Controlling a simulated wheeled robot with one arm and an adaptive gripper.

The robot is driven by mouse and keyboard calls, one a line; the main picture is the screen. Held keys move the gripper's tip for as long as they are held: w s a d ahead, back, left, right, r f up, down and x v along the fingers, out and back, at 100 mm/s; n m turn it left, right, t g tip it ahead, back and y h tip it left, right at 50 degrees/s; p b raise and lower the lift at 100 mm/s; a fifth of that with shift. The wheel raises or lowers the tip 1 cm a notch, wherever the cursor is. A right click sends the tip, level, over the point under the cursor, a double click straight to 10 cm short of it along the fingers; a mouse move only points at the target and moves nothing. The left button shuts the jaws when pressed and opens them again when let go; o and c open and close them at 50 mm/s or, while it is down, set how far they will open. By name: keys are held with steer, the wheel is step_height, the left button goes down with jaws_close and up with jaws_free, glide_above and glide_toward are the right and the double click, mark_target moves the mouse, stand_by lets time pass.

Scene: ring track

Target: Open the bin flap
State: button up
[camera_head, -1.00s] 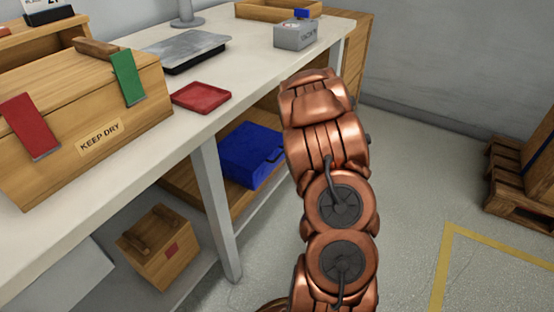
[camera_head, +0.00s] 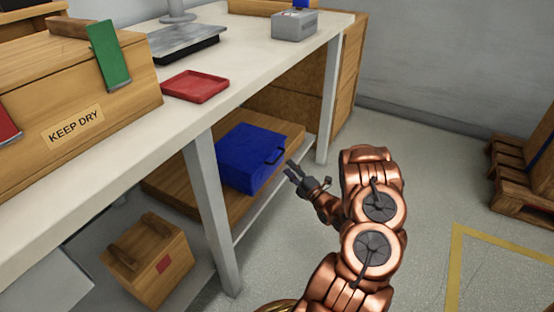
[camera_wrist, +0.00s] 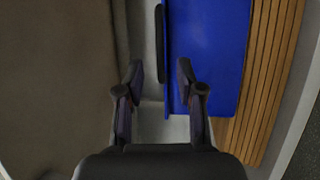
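A blue bin (camera_head: 236,158) stands on a wooden board on the lower shelf under the workbench. A dark handle (camera_head: 277,156) sticks out from its right side, and in the head view that side looks closed. My gripper (camera_head: 292,171) is just right of the handle and a little below it, apart from it. In the wrist view my gripper (camera_wrist: 161,75) is open and empty. The handle shows there as a dark bar (camera_wrist: 159,43) along the left edge of the blue bin (camera_wrist: 208,50), ahead of the gap between the fingertips.
The workbench (camera_head: 226,100) spans above the bin, with a grey leg (camera_head: 213,210) at its left. A wooden box with handles (camera_head: 148,262) is at the lower left. A red tray (camera_head: 195,87) and a KEEP DRY box (camera_head: 85,85) stand on top.

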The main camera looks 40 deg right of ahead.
mark_target(279, 156)
steer(key=shift+w+d+r+b, duration=0.15)
steer(key=shift+w+r+b, duration=0.1)
steer(key=shift+w, duration=0.95)
steer(key=shift+w+d+r+b, duration=0.15)
steer(key=shift+w+b, duration=0.1)
steer(key=shift+w, duration=1)
steer(key=shift+w+d+r+b, duration=0.15)
steer(key=shift+w+r+b, duration=0.1)
steer(key=shift+w, duration=0.95)
steer(key=shift+c, duration=0.3)
jaws_close()
